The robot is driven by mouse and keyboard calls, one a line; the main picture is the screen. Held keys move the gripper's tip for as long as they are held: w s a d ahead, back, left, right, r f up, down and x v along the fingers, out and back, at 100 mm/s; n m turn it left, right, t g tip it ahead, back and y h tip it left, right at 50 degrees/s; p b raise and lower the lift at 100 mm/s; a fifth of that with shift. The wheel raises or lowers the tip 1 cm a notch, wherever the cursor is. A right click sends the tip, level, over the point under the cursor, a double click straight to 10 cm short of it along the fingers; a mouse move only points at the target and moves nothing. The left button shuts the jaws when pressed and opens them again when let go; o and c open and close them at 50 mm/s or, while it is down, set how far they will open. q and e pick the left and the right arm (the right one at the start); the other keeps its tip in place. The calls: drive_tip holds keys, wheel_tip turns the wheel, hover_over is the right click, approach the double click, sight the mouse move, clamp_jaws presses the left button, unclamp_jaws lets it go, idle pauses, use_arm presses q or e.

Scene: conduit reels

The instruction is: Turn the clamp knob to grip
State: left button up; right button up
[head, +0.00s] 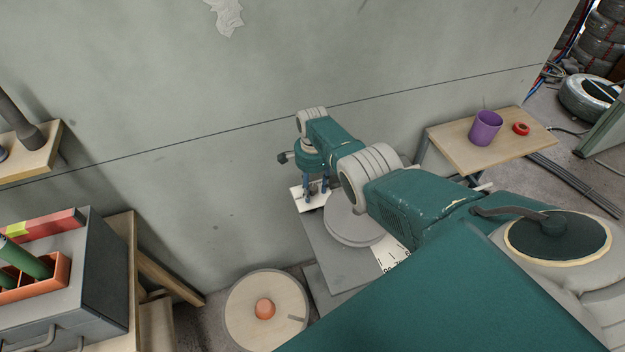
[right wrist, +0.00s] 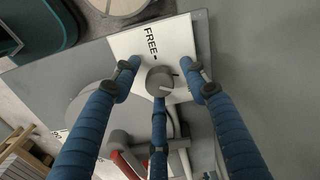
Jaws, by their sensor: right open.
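The clamp knob (right wrist: 160,80) is a small grey round knob with a light pointer line, on a white plate (right wrist: 187,38) marked "FREE" in the right wrist view. The other marking of the plate is hidden. The white plate (head: 298,198) also shows in the head view, below my right gripper (head: 317,196). In the right wrist view the blue fingers of my right gripper (right wrist: 160,68) are spread, with fingertips on both sides of the knob. They are open, and whether any touches the knob cannot be told. My left gripper is out of view.
A grey disc (head: 352,222) lies on the grey bench right of the plate. A wooden reel (head: 250,312) with an orange centre sits below. A purple cup (head: 485,128) and red ring (head: 521,129) are on a wooden shelf at right. A grey box (head: 100,280) stands left.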

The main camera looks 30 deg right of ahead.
sight(313, 186)
wheel_tip(313, 186, up, 12)
idle(0.5)
idle(0.4)
